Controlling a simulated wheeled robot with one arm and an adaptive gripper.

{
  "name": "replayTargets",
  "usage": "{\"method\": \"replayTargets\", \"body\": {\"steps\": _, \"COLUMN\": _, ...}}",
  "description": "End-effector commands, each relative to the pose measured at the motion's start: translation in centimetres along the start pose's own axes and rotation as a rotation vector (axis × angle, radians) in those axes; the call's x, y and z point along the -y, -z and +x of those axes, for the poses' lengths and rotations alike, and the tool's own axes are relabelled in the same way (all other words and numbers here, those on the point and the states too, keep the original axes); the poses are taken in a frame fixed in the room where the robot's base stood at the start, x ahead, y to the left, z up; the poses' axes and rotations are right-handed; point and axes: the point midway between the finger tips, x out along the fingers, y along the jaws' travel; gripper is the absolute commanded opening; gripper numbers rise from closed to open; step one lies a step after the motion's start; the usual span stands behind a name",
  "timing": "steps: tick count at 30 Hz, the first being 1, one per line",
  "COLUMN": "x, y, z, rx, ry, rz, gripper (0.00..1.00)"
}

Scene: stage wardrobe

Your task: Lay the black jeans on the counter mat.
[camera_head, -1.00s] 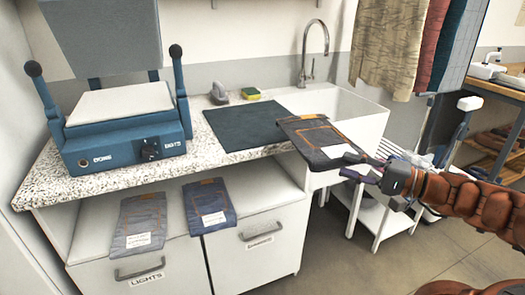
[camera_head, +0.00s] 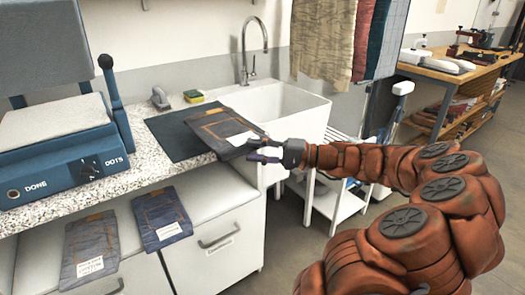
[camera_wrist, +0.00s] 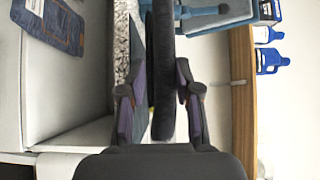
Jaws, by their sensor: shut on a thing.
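The folded black jeans (camera_head: 212,124), dark with brown stitching and a white label, are held flat by my gripper (camera_head: 264,151) at their near right edge. They overlap the right part of the dark counter mat (camera_head: 170,137) in the head view. In the wrist view, the jeans (camera_wrist: 163,75) show edge-on between the two fingers (camera_wrist: 158,92), with the mat (camera_wrist: 138,60) edge-on to their left. A narrow gap seems to lie between them, so the jeans appear just above the mat. The mat's right part is hidden under the jeans.
A blue press (camera_head: 60,145) stands left of the mat. A white sink (camera_head: 285,108) with a tap (camera_head: 252,50) is behind and right. A sponge (camera_head: 194,96) lies behind the mat. Two folded jeans (camera_head: 90,250) (camera_head: 161,218) lie on the lower ledge. Garments hang (camera_head: 322,40) above right.

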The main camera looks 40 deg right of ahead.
Motion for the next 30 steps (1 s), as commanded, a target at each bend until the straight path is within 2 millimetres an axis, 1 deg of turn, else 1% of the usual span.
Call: {"method": "replayTargets", "body": {"steps": 30, "x": 0.1, "y": 5.7, "z": 5.9, "rx": 0.000, "ry": 0.001, "rz": 0.001, "gripper": 0.00}}
